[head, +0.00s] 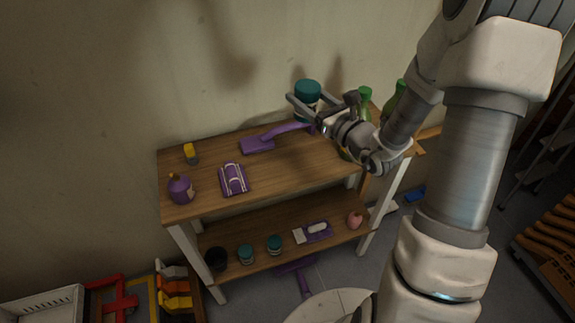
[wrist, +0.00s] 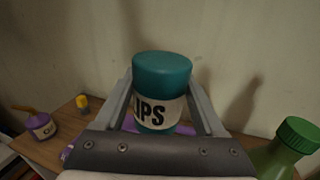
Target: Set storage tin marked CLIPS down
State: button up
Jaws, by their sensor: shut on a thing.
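The storage tin is a teal cylinder with a white label. In the head view the tin (head: 307,90) is near the wall, above the back of the wooden table top (head: 285,172). My gripper (head: 305,104) is shut on it. In the wrist view the tin (wrist: 162,72) stands upright between the two fingers of my gripper (wrist: 160,105). The letters "IPS" show on its label; the rest is hidden by the left finger.
A purple brush (head: 258,145) lies on the table below the gripper. Green bottles (head: 365,96) stand close on the right. The table's front middle is bare.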

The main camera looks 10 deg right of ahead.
jog(key=shift+n+g+y, duration=0.5)
jog(key=shift+n+y, duration=0.2)
jog(key=shift+n, duration=0.1)
jog(key=f+b, duration=0.4)
jog(key=f, duration=0.2)
jog(key=w+f+b, duration=0.1)
jog(key=f+b, duration=0.3)
jog(key=f, duration=0.2)
jog(key=f+b, duration=0.4)
jog(key=f, duration=0.3)
jog(key=shift+w+d, duration=0.2)
jog(key=shift+d, duration=0.05)
jog(key=shift+f, duration=0.1)
jog(key=o, duration=1.6)
jog(key=p+v, duration=0.1)
jog(key=v, duration=1.1)
jog(key=shift+p, duration=0.4)
